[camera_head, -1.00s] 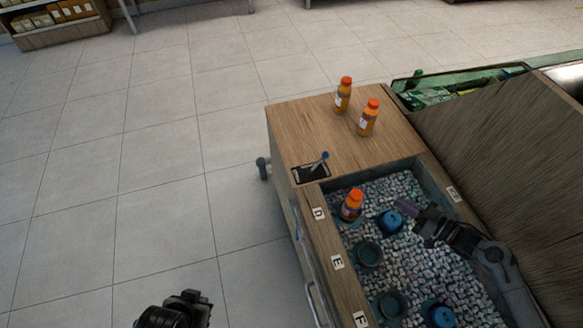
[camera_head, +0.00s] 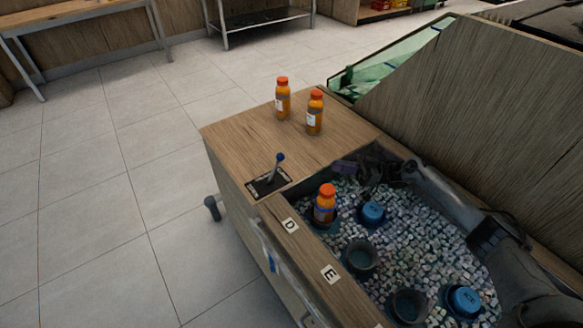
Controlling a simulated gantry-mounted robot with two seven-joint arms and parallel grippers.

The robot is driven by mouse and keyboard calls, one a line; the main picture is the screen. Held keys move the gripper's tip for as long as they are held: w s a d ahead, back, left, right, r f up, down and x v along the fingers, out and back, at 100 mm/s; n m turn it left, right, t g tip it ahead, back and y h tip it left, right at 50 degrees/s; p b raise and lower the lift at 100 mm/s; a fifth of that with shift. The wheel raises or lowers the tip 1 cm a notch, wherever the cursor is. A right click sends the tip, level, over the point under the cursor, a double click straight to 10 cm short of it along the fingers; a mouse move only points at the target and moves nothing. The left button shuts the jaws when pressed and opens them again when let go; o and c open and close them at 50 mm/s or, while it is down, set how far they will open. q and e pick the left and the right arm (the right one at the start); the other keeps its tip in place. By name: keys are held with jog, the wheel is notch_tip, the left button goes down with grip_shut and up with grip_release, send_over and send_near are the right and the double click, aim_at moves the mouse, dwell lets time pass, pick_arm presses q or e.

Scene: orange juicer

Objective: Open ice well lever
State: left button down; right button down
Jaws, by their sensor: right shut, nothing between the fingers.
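The lever (camera_head: 276,169) is a short metal stick with a blue knob. It rises from a black plate (camera_head: 266,186) on the wooden counter, near the corner of the ice well (camera_head: 350,157), and leans a little to the right. My right gripper (camera_head: 345,168) is over the far edge of the ice well, to the right of the lever and apart from it. It is shut and empty. My left gripper is not in view.
An orange bottle (camera_head: 325,206) stands in the ice. Two more bottles, one (camera_head: 283,99) left of the other (camera_head: 314,112), stand on the counter behind the lever. Blue-lidded containers (camera_head: 372,213) and an open dark cup (camera_head: 361,257) sit in the ice. A wooden panel (camera_head: 480,120) rises at right.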

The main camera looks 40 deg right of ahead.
jog(key=shift+w+a+f, duration=0.1)
dwell(0.4)
jog(key=b, duration=0.2)
send_near(275, 168)
jog(key=r, duration=0.1)
jog(key=w+r, duration=0.2)
jog(key=shift+w+a+r, duration=0.15)
jog(key=shift+a+r, duration=0.2)
jog(key=shift+r, duration=0.05)
jog(key=shift+x, duration=1)
jog(key=shift+r, duration=0.1)
jog(key=shift+a+r+p, duration=0.1)
jog(key=shift+r+p, duration=0.2)
jog(key=shift+p, duration=0.1)
jog(key=a+r+n+g+h+p, duration=0.4)
jog(key=a+h+p, duration=0.2)
jog(key=p, duration=1)
jog(key=shift+a+r, duration=0.15)
jog(key=shift+r, duration=0.1)
